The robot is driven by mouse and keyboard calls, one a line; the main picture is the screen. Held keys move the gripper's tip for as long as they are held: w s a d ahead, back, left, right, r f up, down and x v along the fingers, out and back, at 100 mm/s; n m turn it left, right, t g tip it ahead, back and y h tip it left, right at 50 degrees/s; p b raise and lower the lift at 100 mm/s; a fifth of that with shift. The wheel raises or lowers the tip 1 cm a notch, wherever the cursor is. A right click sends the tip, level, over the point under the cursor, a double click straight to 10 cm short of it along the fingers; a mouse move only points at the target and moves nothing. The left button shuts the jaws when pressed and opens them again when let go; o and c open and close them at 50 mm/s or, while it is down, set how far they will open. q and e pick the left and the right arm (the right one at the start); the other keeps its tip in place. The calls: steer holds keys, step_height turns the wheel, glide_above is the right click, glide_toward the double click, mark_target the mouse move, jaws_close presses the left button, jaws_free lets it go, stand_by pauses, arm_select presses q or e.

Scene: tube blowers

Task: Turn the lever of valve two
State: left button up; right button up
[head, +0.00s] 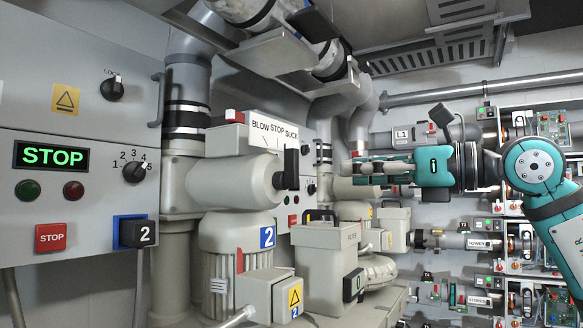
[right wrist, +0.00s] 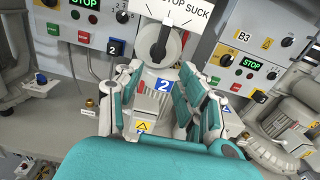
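Valve two is the beige housing (head: 240,180) above the motor with the blue "2" label (head: 267,237). Its black lever (head: 291,168) stands roughly upright on the front face, under the BLOW STOP SUCK plate (head: 273,128). In the right wrist view the lever (right wrist: 159,42) shows face-on near the top middle, pointing up towards STOP. My right gripper (head: 346,169) is to the right of the lever, apart from it, fingers pointing left. In the right wrist view the gripper (right wrist: 161,68) is open and empty, its fingers spread below and to either side of the lever. My left gripper is out of view.
A control panel (head: 80,215) with a green STOP display, dial and buttons is at the left. A beige box (head: 325,255) stands below the valve. Pipes run overhead, and more blower units and shelves of electronics fill the right background.

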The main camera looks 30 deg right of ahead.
mark_target(298, 172)
steer(key=p+x, duration=0.4)
steer(key=x, duration=0.8)
steer(key=shift+r, duration=0.1)
steer(key=shift+w+a, duration=0.3)
steer(key=shift+w, duration=0.05)
jaws_close()
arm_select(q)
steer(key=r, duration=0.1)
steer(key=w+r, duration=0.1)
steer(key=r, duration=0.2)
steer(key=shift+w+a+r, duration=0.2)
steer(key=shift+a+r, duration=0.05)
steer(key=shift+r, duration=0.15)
